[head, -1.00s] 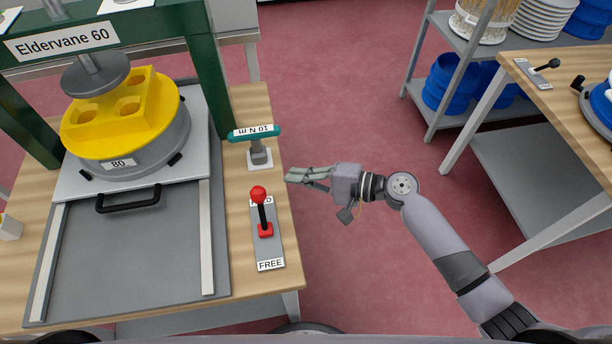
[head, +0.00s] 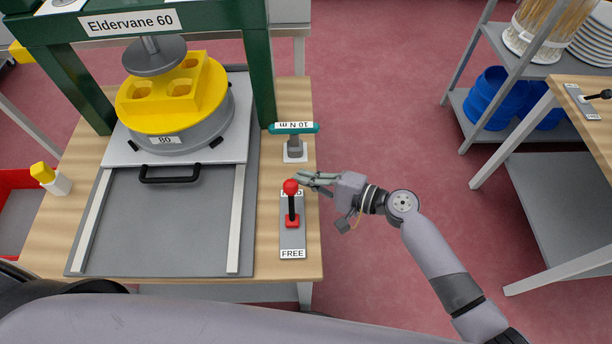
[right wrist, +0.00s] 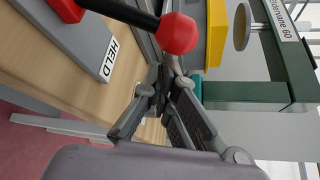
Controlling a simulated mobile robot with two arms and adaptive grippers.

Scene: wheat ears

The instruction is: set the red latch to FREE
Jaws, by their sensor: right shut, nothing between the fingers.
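The red latch (head: 291,187) is a dark lever with a red ball on top and a red foot, on a grey plate (head: 292,241) at the right edge of the wooden bench. FREE is printed at the plate's near end. The lever leans to the far end, whose HELD label shows in the right wrist view. My right gripper (head: 304,178) is shut and empty, just right of the ball. In the right wrist view the closed fingertips (right wrist: 166,75) are close to the red ball (right wrist: 177,33); contact is unclear. My left gripper is not in view.
A teal-handled 10 N m tool (head: 294,129) stands behind the latch. A green press frame (head: 259,75) holds a yellow mould (head: 176,95) on a grey round base at left. A white bottle with yellow cap (head: 52,179) stands at the bench's left. Open floor lies right of the bench.

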